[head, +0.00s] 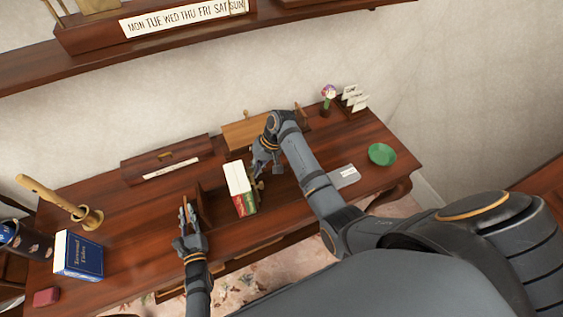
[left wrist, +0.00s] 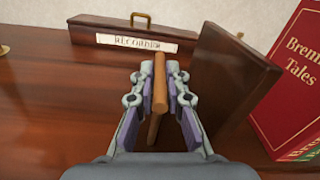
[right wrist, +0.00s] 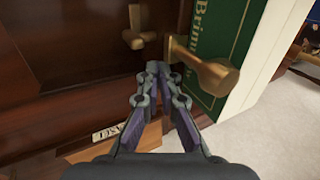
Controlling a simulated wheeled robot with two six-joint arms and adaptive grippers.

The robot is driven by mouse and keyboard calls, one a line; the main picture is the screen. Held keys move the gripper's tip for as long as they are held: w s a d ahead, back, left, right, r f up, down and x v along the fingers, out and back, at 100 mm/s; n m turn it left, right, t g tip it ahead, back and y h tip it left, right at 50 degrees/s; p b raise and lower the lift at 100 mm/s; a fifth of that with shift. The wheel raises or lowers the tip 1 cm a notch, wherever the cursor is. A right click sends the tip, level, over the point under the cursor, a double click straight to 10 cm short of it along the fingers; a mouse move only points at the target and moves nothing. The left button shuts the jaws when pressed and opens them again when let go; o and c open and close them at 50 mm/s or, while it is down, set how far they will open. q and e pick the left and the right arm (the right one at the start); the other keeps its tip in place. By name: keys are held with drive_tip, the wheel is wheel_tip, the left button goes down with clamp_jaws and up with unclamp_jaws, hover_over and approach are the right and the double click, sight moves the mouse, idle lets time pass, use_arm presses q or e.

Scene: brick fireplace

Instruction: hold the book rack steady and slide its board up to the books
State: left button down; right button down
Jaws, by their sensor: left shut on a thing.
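The book rack has a dark upright panel (head: 204,198) left of the books; it also shows in the left wrist view (left wrist: 228,75). A gap separates this panel from the red book (left wrist: 297,80). The red and green books stand together, pages up (head: 237,178). My left gripper (head: 185,210) is shut on a light-brown wooden bar (left wrist: 159,88) left of the panel. My right gripper (head: 264,168) is right of the books, its fingertips together and empty. In the right wrist view a brass knob (right wrist: 210,70) is just beyond them, in front of the green book (right wrist: 218,40).
A long wooden box (head: 165,158) with a label is behind the rack. A blue book (head: 78,255) and a brass-and-wood object (head: 88,217) stand at the left. A green bowl (head: 382,154) and a grey item (head: 345,176) lie at the right. A shelf hangs above.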

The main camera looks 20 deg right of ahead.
drive_tip(key=shift+a+r, duration=0.1)
drive_tip(key=shift+a, duration=0.15)
drive_tip(key=shift+w+a, duration=0.15)
drive_tip(key=shift+a, duration=1.9)
drive_tip(key=shift+w+a, duration=0.1)
drive_tip(key=shift+a, duration=1.85)
